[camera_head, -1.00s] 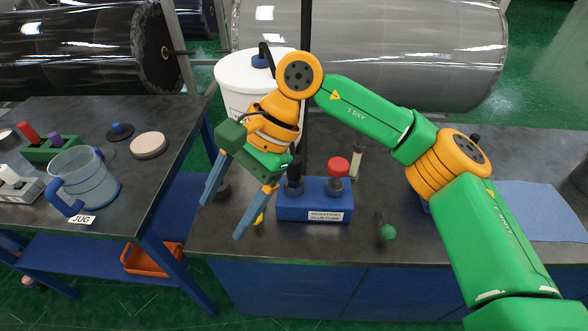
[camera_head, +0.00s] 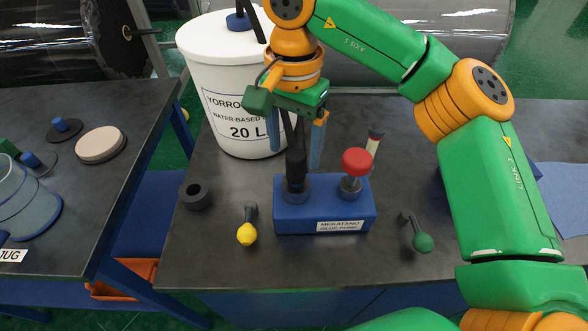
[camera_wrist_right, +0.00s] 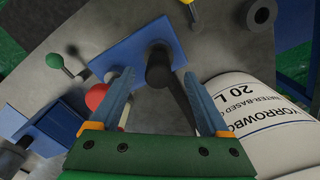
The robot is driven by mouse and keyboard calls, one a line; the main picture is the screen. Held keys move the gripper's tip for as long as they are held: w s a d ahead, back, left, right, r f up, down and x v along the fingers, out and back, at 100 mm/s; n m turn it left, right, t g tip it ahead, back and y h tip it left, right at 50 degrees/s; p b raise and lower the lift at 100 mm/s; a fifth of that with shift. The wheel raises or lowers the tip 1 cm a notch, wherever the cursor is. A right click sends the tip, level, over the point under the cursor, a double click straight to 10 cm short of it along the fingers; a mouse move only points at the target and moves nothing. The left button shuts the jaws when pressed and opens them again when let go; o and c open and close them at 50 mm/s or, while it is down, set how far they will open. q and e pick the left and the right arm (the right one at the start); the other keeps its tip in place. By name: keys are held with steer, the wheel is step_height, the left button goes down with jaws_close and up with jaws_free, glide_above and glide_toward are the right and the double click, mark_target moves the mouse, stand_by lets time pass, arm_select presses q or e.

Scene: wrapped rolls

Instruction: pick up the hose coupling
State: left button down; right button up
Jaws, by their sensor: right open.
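The black hose coupling (camera_head: 296,163) stands upright on the left port of the blue glue pump (camera_head: 290,220), with a dark hose rising from it. It also shows in the right wrist view (camera_wrist_right: 158,70), between the fingers. My right gripper (camera_head: 296,155) is open above the pump, pointing down, with one blue finger on each side of the coupling and hose. In the right wrist view the gripper (camera_wrist_right: 160,74) shows a gap between its fingertips and the coupling. Whether either finger touches it cannot be told. My left gripper is out of view.
A white 20 L bucket (camera_head: 225,95) stands close behind and left of the gripper. A red knob (camera_head: 357,161) is on the pump's right port. A yellow-ended lever (camera_head: 247,233), a green-ended lever (camera_head: 421,242) and a black ring (camera_head: 195,196) are nearby. The bench front is mostly clear.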

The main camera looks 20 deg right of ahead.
mark_target(296, 166)
steer(key=f, duration=0.5)
steer(key=shift+d+f+p, duration=0.15)
steer(key=shift+d+p, duration=0.1)
steer(key=shift+p, duration=0.1)
jaws_close()
steer(key=shift+w, duration=0.1)
